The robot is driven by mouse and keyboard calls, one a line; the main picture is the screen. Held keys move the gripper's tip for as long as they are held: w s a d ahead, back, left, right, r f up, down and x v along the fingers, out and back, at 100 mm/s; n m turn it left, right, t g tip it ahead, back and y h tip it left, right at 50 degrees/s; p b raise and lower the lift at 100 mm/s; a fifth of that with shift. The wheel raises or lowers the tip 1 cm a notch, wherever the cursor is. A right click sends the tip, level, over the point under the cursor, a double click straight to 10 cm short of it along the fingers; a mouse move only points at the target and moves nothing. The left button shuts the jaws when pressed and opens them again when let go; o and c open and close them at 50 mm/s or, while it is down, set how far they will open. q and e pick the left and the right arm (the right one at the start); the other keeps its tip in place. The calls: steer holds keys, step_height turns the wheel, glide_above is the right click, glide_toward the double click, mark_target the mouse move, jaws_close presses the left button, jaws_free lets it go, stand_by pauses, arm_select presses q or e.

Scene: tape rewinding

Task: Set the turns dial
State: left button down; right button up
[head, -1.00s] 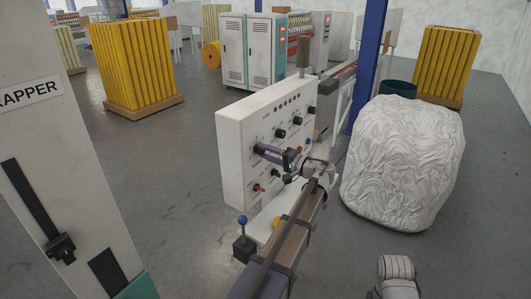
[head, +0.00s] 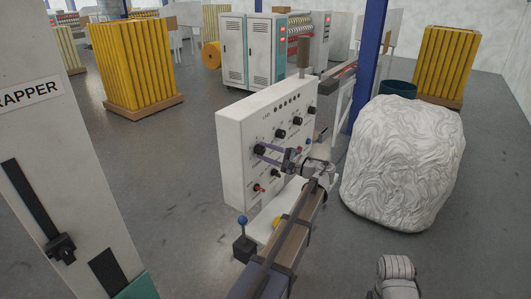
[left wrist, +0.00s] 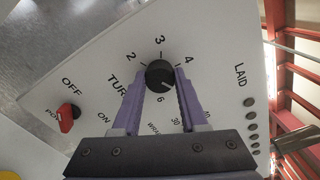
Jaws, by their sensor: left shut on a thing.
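The turns dial (left wrist: 159,74) is a round black knob on a white control panel (head: 232,165). The numbers 2, 3, 4 and 6 stand around it, with the start of the word TURNS beside it. My left gripper (left wrist: 161,78) is shut on the dial, one purple finger on each side of it. In the head view the fingers (head: 262,150) reach the dial at the panel's left part. The fingers hide part of the markings, and I cannot read the dial's setting for sure.
A red OFF/ON switch (left wrist: 68,117) sits beside the dial. Other black knobs (head: 281,133) are on the panel. A blue-knobbed lever (head: 242,221) stands in front of it. A large white wrapped bale (head: 403,165) stands to the right.

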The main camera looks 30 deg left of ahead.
stand_by(0.4)
arm_select(q)
steer(key=shift+c, duration=2.2)
jaws_free()
steer(key=d, duration=0.7)
steer(key=shift+s+d, duration=0.3)
steer(key=shift+d, duration=0.1)
steer(key=shift+f, duration=0.1)
